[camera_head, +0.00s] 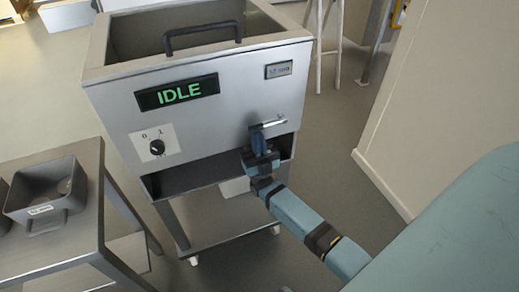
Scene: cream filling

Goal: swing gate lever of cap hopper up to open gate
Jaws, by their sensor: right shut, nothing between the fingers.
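The cap hopper (232,106) is a steel box on a wheeled stand, with its open top toward me. Its gate lever (275,123) is a short pale bar on the lower right of the front face, lying nearly level with its right end slightly higher. My right gripper (257,131) is shut and empty. Its fingertips are at the lever's left end and hide part of it; I cannot tell whether they touch. The gate itself is not clearly visible. My left gripper is out of view.
The hopper's display (178,92) reads IDLE, above a knob (157,147) marked 0 and 1. A dark handle (203,30) spans the top. A steel table (88,208) with a grey bin (48,198) stands left. A beige wall (440,90) rises at right, with open floor between.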

